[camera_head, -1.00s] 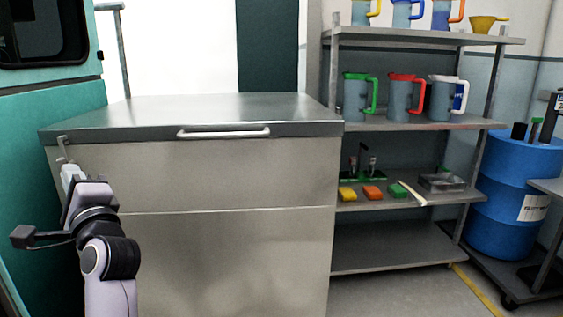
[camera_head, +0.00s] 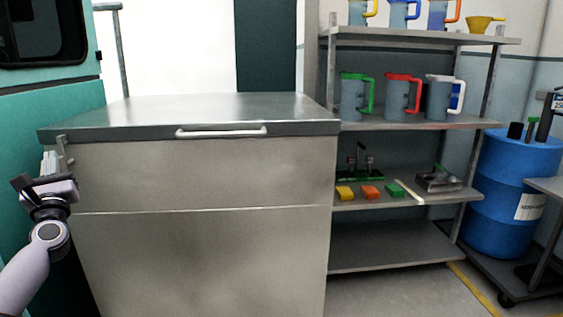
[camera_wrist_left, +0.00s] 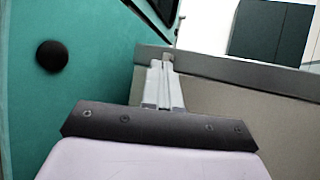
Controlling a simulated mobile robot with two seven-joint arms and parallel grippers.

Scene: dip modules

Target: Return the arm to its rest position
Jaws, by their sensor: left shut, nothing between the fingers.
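My left gripper (camera_head: 50,162) is at the left edge of the head view, beside the upper left corner of the metal cabinet (camera_head: 200,180). Its fingers point up and away from me. In the left wrist view the fingers (camera_wrist_left: 163,80) are shut together with nothing between them. They appear close to the cabinet's left edge; whether they touch it I cannot tell. My left arm reaches in from the lower left. My right gripper is not in view.
The cabinet has a bar handle (camera_head: 221,132) and a clear top (camera_head: 220,108). A teal wall (camera_wrist_left: 75,85) stands close on the left. A shelf rack (camera_head: 400,258) with jugs and small blocks stands right of the cabinet. A blue barrel (camera_head: 510,200) is at the far right.

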